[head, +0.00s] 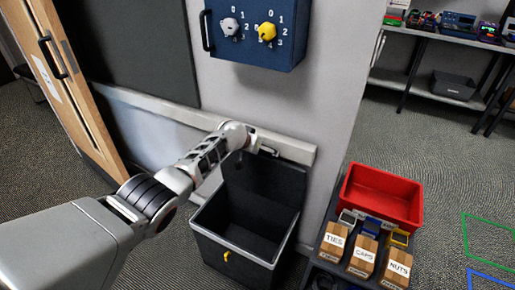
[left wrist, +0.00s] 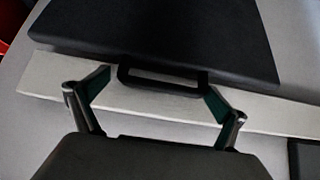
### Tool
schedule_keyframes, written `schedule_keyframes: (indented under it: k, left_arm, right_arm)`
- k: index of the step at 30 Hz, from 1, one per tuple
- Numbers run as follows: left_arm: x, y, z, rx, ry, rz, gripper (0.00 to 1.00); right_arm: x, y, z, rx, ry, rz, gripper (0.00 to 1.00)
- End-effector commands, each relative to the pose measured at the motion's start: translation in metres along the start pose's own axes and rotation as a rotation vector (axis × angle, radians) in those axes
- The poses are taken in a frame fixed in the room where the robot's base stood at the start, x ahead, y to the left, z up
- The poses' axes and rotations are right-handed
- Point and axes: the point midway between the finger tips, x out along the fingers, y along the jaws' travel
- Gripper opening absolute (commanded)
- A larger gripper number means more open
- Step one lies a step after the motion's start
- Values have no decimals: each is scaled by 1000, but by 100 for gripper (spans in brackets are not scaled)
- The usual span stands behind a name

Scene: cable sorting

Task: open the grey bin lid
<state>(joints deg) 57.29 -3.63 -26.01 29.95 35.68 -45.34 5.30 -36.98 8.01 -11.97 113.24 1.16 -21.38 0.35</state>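The grey bin (head: 206,229) stands on the floor against the wall, its dark inside visible and empty as far as I can see. Its lid (head: 262,180) is raised, standing nearly upright at the back of the bin. The lid's handle (head: 269,151) is at its top edge. My left gripper (head: 258,145) is at that handle. In the left wrist view, the lid (left wrist: 160,35) and handle (left wrist: 163,84) lie ahead, and my left gripper's fingers (left wrist: 158,82) are spread wide, one near each end of the handle. Whether they touch it I cannot tell. My right gripper is not in view.
A pale rail (head: 285,147) runs along the wall behind the lid. A blue panel with knobs (head: 256,55) hangs above. Right of the bin are a red tray (head: 382,180) and small labelled boxes (head: 363,255). A wooden cabinet door (head: 55,80) is at left.

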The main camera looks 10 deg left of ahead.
Motion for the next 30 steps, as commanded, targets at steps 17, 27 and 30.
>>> schedule_keyframes:
  k: [17,27,30]
  left_arm:
    - [-19,-1,0,0,0,2,99]
    - [-52,-1,0,1,0,0,99]
    - [-64,-1,1,1,1,-2,99]
  right_arm:
    - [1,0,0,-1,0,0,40]
    - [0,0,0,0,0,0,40]
    - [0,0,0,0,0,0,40]
